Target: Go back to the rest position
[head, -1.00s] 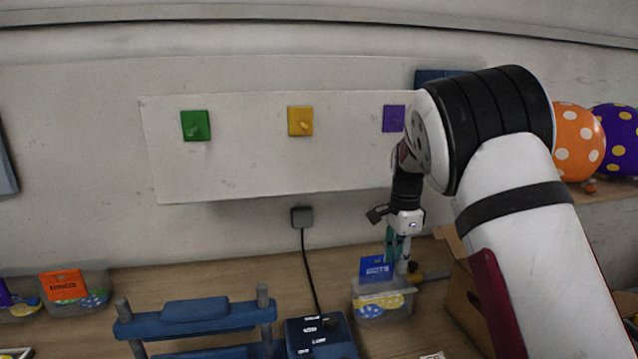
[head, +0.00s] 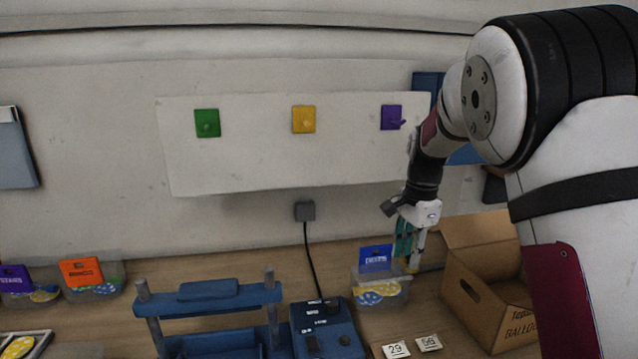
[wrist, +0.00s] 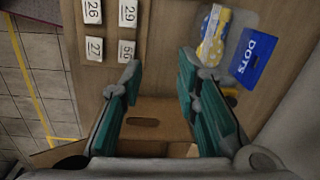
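My gripper (wrist: 160,85) is open in the wrist view, its two green-lined fingers wide apart with nothing between them. In the head view my gripper (head: 408,250) points down at the right, just beside the clear bin with the blue DOTS label (head: 376,258). The same DOTS label (wrist: 247,55) shows at the upper right of the wrist view, beyond the right finger. Whether the gripper touches the bin cannot be told.
An open cardboard box (head: 485,295) stands right of the bin. A blue press (head: 208,302) and a blue control box (head: 327,335) stand left of it. Number cards (head: 397,349) lie in front. Green (head: 207,123), yellow (head: 304,119) and purple (head: 391,117) hooks are on the wall board.

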